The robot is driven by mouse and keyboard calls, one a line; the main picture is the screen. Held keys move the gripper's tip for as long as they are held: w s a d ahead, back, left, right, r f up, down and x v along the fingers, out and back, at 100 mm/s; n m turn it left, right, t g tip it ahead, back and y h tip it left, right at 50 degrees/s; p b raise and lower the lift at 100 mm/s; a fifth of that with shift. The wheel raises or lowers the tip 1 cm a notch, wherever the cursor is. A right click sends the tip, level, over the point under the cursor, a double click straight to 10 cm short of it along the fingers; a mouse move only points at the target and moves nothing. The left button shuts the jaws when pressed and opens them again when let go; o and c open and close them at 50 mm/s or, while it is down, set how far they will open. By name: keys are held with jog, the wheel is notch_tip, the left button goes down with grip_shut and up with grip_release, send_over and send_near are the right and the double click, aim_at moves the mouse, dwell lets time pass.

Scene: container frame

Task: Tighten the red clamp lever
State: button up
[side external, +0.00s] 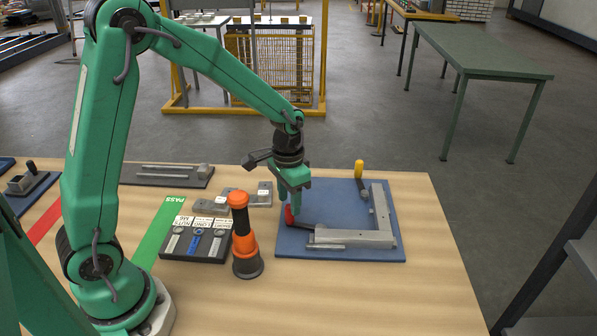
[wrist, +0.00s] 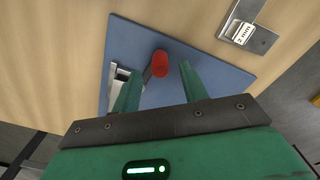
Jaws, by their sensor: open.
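The red clamp lever (side external: 290,215) stands at the near left end of a grey metal frame (side external: 381,214) on a blue mat (side external: 345,190). In the wrist view the red lever knob (wrist: 160,64) shows between my two green fingers, nearer the left one. My gripper (side external: 293,205) is open and points down at the lever. In the wrist view my gripper (wrist: 157,88) has a gap between its fingertips. I cannot tell whether a finger touches the lever. The lever's lower part is partly hidden by the left finger.
A yellow-handled clamp (side external: 359,170) stands at the mat's far edge. An orange and black tool (side external: 243,235) stands upright left of the mat, near my gripper. A dark labelled tray (side external: 196,243) and grey metal parts (side external: 232,199) lie further left. The table's right front is clear.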

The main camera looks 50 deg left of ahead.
aim_at(289, 206)
jog(key=shift+f, duration=2.15)
jog(key=shift+c, duration=0.2)
grip_shut()
